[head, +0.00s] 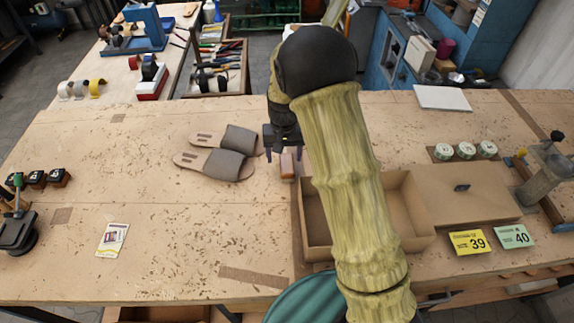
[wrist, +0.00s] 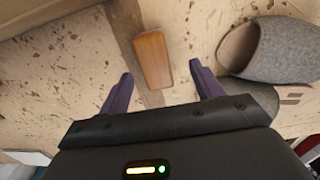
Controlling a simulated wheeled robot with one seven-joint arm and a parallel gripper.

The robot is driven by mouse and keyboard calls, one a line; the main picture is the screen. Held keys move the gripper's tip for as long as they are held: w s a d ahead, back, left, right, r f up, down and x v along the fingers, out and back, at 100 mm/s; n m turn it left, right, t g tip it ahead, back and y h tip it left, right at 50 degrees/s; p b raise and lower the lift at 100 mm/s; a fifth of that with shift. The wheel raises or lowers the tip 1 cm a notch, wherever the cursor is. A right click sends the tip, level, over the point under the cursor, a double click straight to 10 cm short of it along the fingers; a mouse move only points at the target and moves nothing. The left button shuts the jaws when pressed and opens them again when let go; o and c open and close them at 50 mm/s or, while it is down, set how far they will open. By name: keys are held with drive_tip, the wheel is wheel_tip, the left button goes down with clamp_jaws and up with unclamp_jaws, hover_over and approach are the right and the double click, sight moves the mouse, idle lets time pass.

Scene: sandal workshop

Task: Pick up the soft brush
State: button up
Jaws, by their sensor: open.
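A small wooden block (wrist: 152,60), which looks like the back of the soft brush, lies on the workbench (head: 150,235). In the head view the brush (head: 287,165) shows just below my gripper, to the right of the sandals. No bristles can be made out. My gripper (head: 283,154) is open and empty, pointing down above the bench. In the wrist view my gripper (wrist: 161,73) has its two fingers apart, with the brush ahead between the lines of the fingers. A gap shows between each finger and the brush.
A pair of grey sandals (head: 219,166) lies close to the left of the brush. An open cardboard box (head: 412,215) stands to the right, partly behind my arm, with its lid (head: 470,205) beside it. The bench's left middle is mostly clear.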

sight(287, 163)
drive_tip(key=shift+f, duration=0.2)
drive_tip(key=shift+f, duration=0.1)
drive_tip(key=f+p, duration=0.1)
drive_tip(key=f, duration=0.1)
drive_tip(key=d+f+p, duration=0.1)
drive_tip(key=f, duration=0.1)
drive_tip(key=shift+w+a+f, duration=0.1)
drive_tip(key=shift+f, duration=0.4)
drive_tip(key=c, duration=1.1)
